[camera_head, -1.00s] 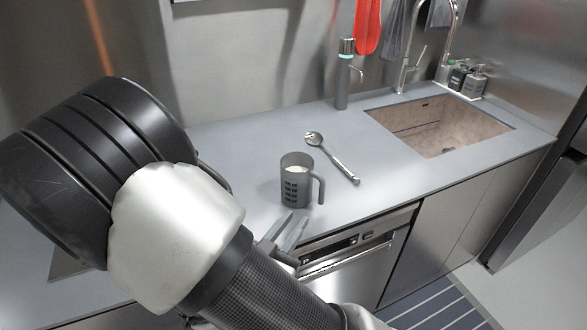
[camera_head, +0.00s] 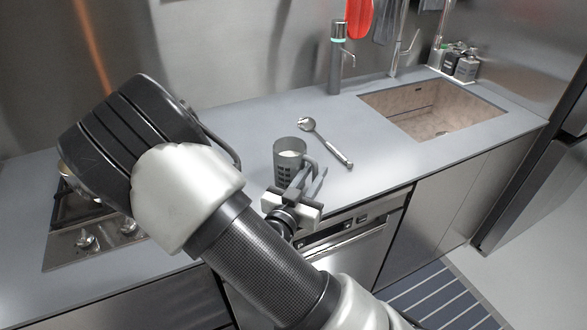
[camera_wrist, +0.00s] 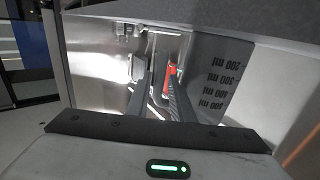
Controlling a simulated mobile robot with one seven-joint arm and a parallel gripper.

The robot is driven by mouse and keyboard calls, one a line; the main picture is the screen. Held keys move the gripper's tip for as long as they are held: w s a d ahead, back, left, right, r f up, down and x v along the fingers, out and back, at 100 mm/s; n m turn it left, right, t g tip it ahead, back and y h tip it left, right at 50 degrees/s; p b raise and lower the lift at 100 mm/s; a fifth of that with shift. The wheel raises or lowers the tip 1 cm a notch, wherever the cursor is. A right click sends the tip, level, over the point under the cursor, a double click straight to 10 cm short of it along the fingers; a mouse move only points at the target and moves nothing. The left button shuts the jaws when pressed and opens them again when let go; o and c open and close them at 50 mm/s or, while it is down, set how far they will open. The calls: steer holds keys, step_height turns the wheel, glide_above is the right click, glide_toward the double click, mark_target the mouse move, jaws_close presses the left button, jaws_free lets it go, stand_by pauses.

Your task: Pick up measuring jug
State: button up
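The dark grey measuring jug (camera_head: 288,160) stands upright on the grey counter, its handle on the right side and something pale inside. In the wrist view the jug (camera_wrist: 215,75) fills the right of the middle, with its ml markings readable. My gripper (camera_head: 308,183) is at the jug's front right, close to the handle. In the wrist view my two fingers (camera_wrist: 159,98) are apart, with a gap between them. The right finger overlaps the jug's edge in the picture. I cannot tell whether the handle lies between the fingers or whether they touch the jug.
A metal spoon (camera_head: 327,142) lies on the counter behind and right of the jug. A dark bottle-shaped dispenser (camera_head: 336,65) and a sink (camera_head: 425,110) are farther back. A hob (camera_head: 90,235) is at the left. A striped runner (camera_head: 435,297) lies on the floor.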

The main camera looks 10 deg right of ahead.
steer(key=x, duration=0.4)
steer(key=shift+w+d, duration=0.2)
steer(key=shift+d, duration=0.05)
steer(key=shift+c, duration=0.4)
jaws_close()
steer(key=shift+r, duration=0.1)
